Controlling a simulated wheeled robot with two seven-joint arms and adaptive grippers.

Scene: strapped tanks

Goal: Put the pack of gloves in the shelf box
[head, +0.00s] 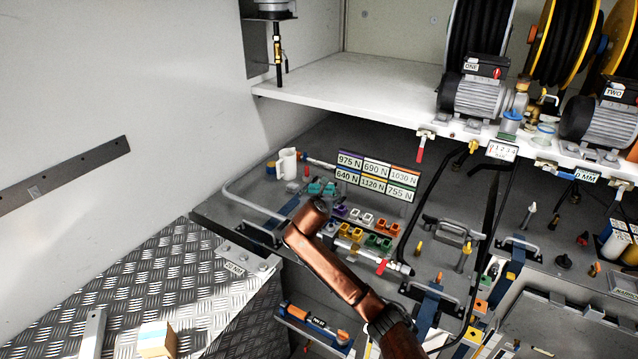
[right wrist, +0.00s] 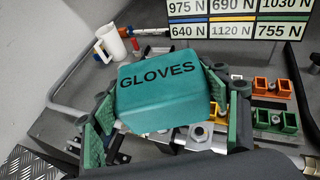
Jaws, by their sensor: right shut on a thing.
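The pack of gloves is a teal block with GLOVES in black on top, seen in the right wrist view (right wrist: 158,88). My right gripper (right wrist: 165,112) is shut on it, with green finger pads on its left and right sides. In the head view my copper-coloured right arm reaches in from the bottom and hides most of the gripper. Small teal patches (head: 322,188) show beyond the arm's end, probably the pack or the finger pads. I cannot tell which thing is the shelf box. My left gripper is not in view.
A white shelf (head: 360,92) carries hose reels and motors above. Below it are a force-label board (head: 376,178), a white jug (head: 287,163), coloured blocks (head: 375,240) and grey rails. A chequered metal plate (head: 150,285) lies at left with a small cardboard-coloured block (head: 157,341).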

